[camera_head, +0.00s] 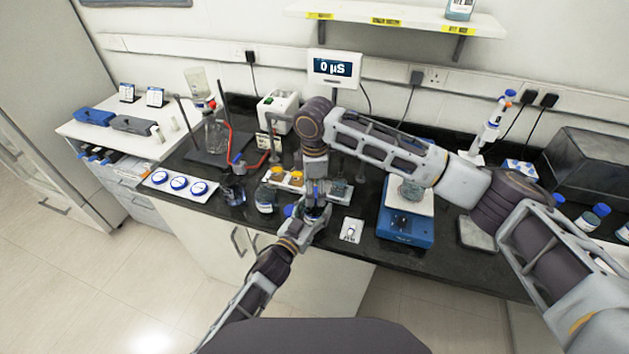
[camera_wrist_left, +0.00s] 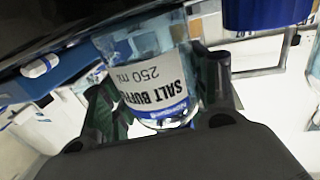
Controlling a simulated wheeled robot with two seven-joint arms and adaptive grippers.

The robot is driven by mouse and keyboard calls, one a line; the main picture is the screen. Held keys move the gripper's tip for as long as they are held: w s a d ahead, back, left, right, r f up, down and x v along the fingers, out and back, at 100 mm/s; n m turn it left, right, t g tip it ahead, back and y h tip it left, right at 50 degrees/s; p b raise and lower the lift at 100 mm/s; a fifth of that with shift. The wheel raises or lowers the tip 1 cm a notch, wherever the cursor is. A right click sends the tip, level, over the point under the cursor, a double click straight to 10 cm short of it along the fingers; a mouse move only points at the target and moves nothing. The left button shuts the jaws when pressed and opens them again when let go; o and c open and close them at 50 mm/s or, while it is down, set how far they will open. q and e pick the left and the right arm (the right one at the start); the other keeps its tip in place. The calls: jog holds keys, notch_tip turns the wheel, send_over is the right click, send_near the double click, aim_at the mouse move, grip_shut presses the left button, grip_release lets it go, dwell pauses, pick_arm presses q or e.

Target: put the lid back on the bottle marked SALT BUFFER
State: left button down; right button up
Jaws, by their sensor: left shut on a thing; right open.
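The bottle marked SALT BUFFER (camera_wrist_left: 137,50) is in the left wrist view, its label upside down in that picture. My left gripper (camera_head: 306,220) is shut on this bottle, one finger on each side. In the head view the grippers largely hide it. A blue lid-like thing (camera_head: 288,211) shows just left of the left gripper; a large blue cap shape (camera_wrist_left: 266,10) also shows in the left wrist view. I cannot tell whether they are the same thing. My right gripper (camera_head: 316,192) is open, pointing down close above the left one; its fingertips are partly hidden.
A white strip with blue discs (camera_head: 165,177) lies beyond.

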jog(key=shift+f, duration=0.55)
jog(key=shift+c, duration=0.2)
jog(key=c, duration=1.1)
jog(key=shift+o, duration=0.2)
jog(key=o, duration=1.2)
jog(key=shift+r, duration=0.15)
jog(key=shift+r, duration=5.9)
